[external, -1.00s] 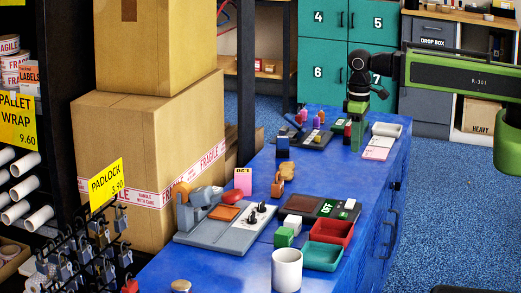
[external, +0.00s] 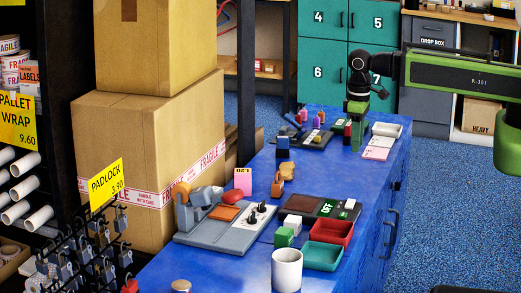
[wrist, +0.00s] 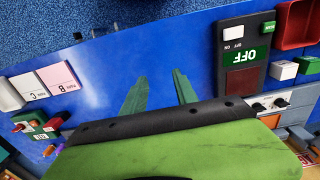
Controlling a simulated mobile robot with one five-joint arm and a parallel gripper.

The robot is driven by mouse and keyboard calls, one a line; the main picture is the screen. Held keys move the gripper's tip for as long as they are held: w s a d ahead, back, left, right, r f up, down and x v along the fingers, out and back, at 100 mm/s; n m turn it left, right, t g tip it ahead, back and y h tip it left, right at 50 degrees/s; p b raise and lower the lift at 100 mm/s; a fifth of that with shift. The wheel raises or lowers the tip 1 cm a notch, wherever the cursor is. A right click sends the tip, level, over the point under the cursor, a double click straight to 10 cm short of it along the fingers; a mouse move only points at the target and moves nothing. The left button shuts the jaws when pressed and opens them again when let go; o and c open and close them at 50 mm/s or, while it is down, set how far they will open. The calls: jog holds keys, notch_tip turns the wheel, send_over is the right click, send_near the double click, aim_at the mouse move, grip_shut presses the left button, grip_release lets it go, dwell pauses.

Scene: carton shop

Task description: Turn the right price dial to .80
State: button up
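Two small black dials stand on a white strip of the grey machine (external: 205,236) on the blue counter. The nearer-left dial (external: 251,218) and the right dial (external: 261,207) are apart; their pointer settings are too small to read. My gripper (external: 356,143) points down over the far counter, well away from the dials. In the wrist view my gripper (wrist: 157,83) has its green fingers spread, with nothing between them.
A dark panel with an OFF sign (external: 326,207) lies right of the machine, with red (external: 346,231) and teal (external: 322,257) trays, and a white mug (external: 286,270) in front. Coloured pegs (external: 317,122) and a pale card (external: 380,147) flank my gripper. The counter's middle is mostly clear.

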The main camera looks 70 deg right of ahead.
jog(key=w+n, duration=0.7)
jog(key=n, duration=0.1)
notch_tip(320, 180, up, 8)
jog(key=f+n+p, duration=0.1)
jog(key=n+p, duration=0.7)
jog(key=n, duration=0.2)
send_over(261, 202)
notch_tip(261, 202, down, 17)
jog(key=b, duration=1.8)
jog(key=shift+f, duration=0.15)
grip_shut()
